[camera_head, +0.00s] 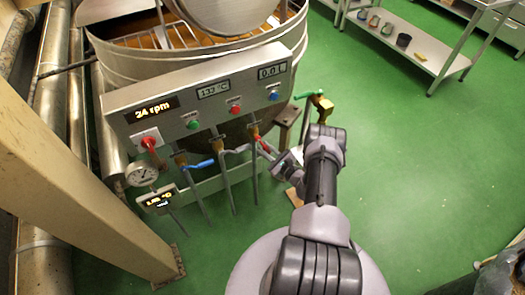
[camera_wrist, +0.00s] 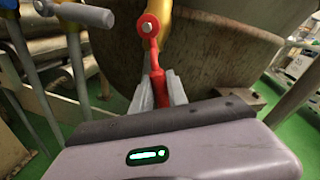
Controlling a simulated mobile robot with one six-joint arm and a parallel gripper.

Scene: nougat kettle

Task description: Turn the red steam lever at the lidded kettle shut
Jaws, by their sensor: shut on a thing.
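The red lever (camera_head: 264,146) sits on a brass valve below the right part of the kettle's control panel (camera_head: 200,95). In the wrist view the red lever (camera_wrist: 153,40) runs from its pivot bolt down between my two fingers. My gripper (camera_wrist: 159,82) is shut on its lower end. In the head view my gripper (camera_head: 277,160) is at the lever's outer end, partly hidden by my wrist. The kettle (camera_head: 125,60) stands behind the panel, with a grey lid (camera_head: 222,12) over part of its top.
A grey lever (camera_head: 236,150) and a blue lever (camera_head: 200,164) are left of the red one. A red switch (camera_head: 150,142) and a gauge (camera_head: 141,173) are at the panel's left end. A green-handled valve (camera_head: 309,95) is to the right. Green floor (camera_head: 420,170) is open at right.

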